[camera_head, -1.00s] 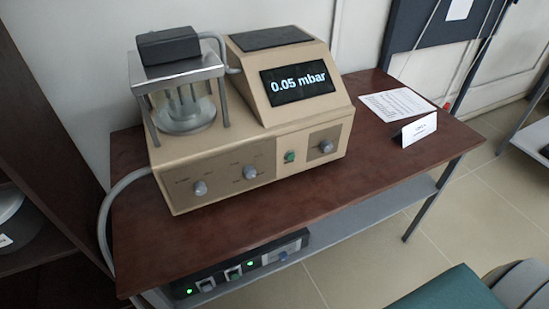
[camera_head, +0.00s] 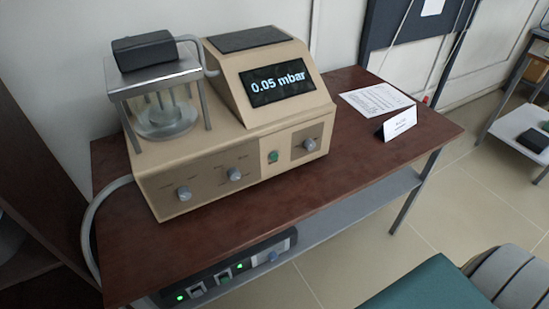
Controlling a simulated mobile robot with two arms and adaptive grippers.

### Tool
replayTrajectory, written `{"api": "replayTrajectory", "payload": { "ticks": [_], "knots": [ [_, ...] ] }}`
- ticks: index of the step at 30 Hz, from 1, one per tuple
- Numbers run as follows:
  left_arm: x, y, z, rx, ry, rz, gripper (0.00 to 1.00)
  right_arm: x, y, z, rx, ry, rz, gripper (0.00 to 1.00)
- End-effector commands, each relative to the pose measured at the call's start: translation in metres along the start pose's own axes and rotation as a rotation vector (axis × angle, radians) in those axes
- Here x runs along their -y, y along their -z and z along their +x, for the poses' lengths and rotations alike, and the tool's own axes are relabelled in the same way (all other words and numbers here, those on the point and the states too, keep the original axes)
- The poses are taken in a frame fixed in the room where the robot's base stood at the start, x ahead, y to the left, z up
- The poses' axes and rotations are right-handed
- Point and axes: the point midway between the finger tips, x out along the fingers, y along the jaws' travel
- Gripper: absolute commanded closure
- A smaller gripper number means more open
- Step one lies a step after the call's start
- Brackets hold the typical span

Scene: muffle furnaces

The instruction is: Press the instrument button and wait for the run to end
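A beige instrument (camera_head: 225,145) stands on a dark red-brown table (camera_head: 300,195). Its tilted black display (camera_head: 278,83) reads 0.05 mbar. A small green button (camera_head: 273,156) sits on its front panel, between grey knobs on the left (camera_head: 234,174) and another knob (camera_head: 309,145) on the right. A glass chamber (camera_head: 165,115) under a metal frame with a black block (camera_head: 144,51) on top stands at its left. Neither of my grippers shows in this view.
The table's front strip is clear. A teal surface (camera_head: 435,285) is at the lower right.

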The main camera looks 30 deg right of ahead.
Motion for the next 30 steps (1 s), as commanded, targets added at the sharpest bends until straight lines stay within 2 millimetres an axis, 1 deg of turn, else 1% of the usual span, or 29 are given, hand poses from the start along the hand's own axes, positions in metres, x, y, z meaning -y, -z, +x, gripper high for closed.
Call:
{"api": "replayTrajectory", "payload": {
  "ticks": [7,9,11,12,13,14,30],
  "knots": [
    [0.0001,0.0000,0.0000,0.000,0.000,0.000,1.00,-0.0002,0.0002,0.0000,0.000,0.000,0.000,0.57],
    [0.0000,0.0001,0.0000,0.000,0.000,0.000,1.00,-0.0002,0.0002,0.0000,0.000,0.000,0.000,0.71],
    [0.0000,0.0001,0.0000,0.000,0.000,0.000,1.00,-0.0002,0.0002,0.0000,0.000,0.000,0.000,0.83],
    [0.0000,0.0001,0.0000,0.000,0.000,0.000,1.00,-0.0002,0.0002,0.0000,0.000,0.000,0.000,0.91],
    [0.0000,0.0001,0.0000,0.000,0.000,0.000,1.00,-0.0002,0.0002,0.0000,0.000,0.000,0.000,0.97],
    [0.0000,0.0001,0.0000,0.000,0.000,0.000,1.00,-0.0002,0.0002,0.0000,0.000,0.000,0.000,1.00],
    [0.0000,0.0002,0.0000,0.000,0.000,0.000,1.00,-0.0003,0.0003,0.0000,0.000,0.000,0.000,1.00]
  ]
}}
